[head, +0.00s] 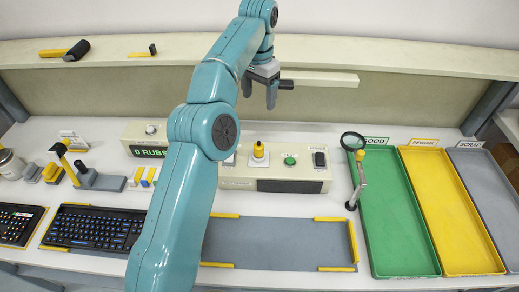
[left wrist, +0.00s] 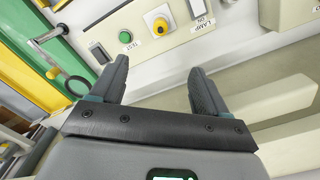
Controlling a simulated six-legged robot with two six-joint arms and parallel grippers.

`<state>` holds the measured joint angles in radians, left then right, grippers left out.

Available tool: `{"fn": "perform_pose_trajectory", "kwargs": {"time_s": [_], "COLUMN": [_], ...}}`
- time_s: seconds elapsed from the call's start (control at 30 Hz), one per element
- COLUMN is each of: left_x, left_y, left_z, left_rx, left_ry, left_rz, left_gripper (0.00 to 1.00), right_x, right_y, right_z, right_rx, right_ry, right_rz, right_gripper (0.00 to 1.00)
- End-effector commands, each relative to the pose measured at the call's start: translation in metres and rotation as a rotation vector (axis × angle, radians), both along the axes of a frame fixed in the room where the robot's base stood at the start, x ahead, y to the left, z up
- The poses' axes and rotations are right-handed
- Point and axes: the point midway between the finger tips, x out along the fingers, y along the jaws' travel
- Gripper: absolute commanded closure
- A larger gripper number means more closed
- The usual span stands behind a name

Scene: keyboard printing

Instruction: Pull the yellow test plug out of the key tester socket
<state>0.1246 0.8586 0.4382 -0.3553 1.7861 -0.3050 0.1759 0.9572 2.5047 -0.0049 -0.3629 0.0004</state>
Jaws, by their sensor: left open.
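The yellow test plug (head: 259,149) stands upright in its socket on top of the cream key tester box (head: 237,184). My left gripper (head: 259,94) is open and empty, above and behind the tester, apart from the plug. The same left gripper shows in the left wrist view (left wrist: 158,85) with both fingers spread. My right gripper is not in view.
A green button (head: 290,161) and a dark switch (head: 320,159) sit right of the plug. A magnifier (head: 354,143) stands beside the green tray (head: 390,271). A shelf (head: 420,60) runs behind. A keyboard (head: 93,228) lies at left; the grey mat (head: 280,243) is bare.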

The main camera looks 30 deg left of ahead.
Motion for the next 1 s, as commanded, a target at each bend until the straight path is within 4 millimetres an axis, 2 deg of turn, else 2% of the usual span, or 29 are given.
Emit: {"fn": "perform_pose_trajectory", "kwargs": {"time_s": [0.13, 0.27, 0.4, 0.6, 0.73, 0.87, 1.0], "left_x": [-0.001, -0.006, -0.019, -0.042, -0.05, -0.049, -0.042], "left_y": [-0.001, -0.005, -0.014, -0.03, -0.036, -0.036, -0.03], "left_z": [-0.001, -0.013, -0.029, -0.048, -0.054, -0.061, -0.083], "left_rx": [0.018, 0.079, 0.135, 0.13, 0.114, 0.111, 0.113], "left_ry": [-0.011, -0.069, -0.185, -0.338, -0.381, -0.389, -0.383], "left_rz": [0.043, 0.208, 0.433, 0.657, 0.719, 0.734, 0.734], "left_gripper": [0.34, 0.34, 0.34, 0.34, 0.34, 0.34, 0.34], "right_x": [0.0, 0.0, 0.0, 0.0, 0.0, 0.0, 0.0], "right_y": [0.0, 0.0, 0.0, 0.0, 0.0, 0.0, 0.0], "right_z": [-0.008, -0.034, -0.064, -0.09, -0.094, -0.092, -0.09], "right_rx": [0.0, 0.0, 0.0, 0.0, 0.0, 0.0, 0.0], "right_ry": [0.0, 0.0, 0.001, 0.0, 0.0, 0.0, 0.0], "right_rz": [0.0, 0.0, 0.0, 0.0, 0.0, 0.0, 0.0], "right_gripper": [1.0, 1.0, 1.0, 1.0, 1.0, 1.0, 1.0]}}
